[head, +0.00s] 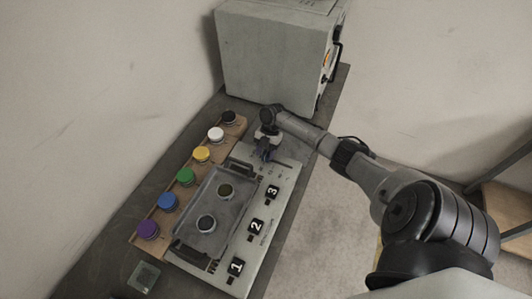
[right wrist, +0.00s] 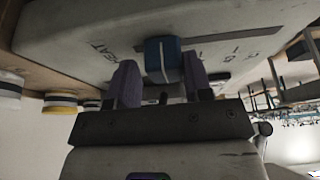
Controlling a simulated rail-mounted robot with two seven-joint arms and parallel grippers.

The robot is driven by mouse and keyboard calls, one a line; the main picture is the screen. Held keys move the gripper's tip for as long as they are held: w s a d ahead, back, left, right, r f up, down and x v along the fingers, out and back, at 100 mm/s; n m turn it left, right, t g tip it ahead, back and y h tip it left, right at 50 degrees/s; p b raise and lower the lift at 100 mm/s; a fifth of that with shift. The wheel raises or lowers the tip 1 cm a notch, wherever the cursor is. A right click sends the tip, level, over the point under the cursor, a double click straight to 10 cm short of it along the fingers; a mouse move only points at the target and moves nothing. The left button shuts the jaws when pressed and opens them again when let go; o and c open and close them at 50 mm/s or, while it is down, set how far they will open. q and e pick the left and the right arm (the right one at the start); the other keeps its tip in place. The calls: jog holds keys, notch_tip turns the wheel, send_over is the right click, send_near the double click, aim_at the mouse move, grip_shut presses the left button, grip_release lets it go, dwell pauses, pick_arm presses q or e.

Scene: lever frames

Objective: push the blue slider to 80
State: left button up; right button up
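The blue slider (right wrist: 162,60) shows in the right wrist view as a blue block with a white line, in a dark slot on a pale panel. The slot runs off to the right of it, with printed marks alongside. My right gripper (right wrist: 160,82) is open, its two fingers apart with the slider just beyond and between their tips; I cannot tell whether either finger touches it. In the head view my right gripper (head: 264,152) is over the far end of the panel (head: 284,178) and hides the slider there. My left gripper is not in view.
A wooden strip (head: 190,160) with several coloured buttons runs along the panel's left. A large grey box (head: 268,55) stands behind. A shelf is at right.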

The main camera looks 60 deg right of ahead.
jog(key=shift+o, duration=1.1)
jog(key=shift+d+r, duration=0.2)
jog(key=shift+r, duration=0.3)
jog(key=v, duration=1.2)
jog(key=shift+d+r, duration=0.2)
jog(key=shift+r, duration=0.15)
